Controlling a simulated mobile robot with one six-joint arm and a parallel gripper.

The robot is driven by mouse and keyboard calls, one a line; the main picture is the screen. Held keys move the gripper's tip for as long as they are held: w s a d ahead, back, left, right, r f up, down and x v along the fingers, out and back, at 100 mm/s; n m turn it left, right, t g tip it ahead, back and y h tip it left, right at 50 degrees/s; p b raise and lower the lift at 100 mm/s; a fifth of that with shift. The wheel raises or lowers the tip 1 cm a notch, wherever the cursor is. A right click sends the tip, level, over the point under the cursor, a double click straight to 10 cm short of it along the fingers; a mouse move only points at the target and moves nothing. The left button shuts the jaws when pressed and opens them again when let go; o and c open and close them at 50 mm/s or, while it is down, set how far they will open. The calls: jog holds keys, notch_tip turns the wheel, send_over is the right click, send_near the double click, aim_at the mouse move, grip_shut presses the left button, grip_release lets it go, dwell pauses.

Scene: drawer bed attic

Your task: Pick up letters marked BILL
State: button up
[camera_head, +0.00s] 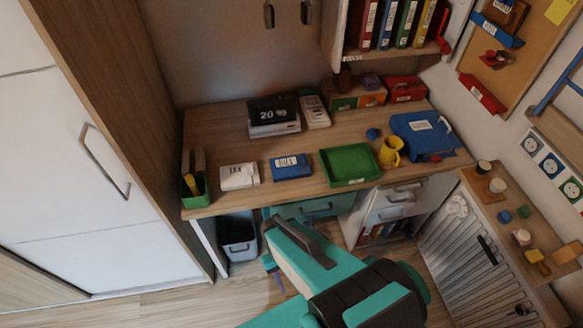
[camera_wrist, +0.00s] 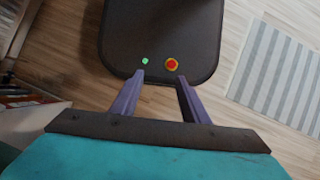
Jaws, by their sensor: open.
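No letter that I can read as BILL shows in either view. On the wooden desk (camera_head: 222,137), a white item (camera_head: 237,182) with a label reading TAX lies at the front left. A blue item (camera_head: 290,172) with a small white label I cannot read lies to its right. An empty-looking green tray (camera_head: 349,160) stands right of that.
A yellow mug (camera_head: 390,154) and a blue binder (camera_head: 420,128) are right of the tray. A clock (camera_head: 272,112) stands at the back. A grey bin (camera_head: 238,242) is under the desk. A white cabinet (camera_head: 75,165) is at left; a striped rug (camera_wrist: 280,80) lies on open floor.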

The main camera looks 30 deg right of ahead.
jog(key=shift+f, duration=0.1)
jog(key=shift+c, duration=1.2)
jog(key=f+b, duration=0.4)
jog(key=b, duration=0.1)
jog(key=shift+s+f, duration=0.25)
jog(key=shift+f, duration=0.05)
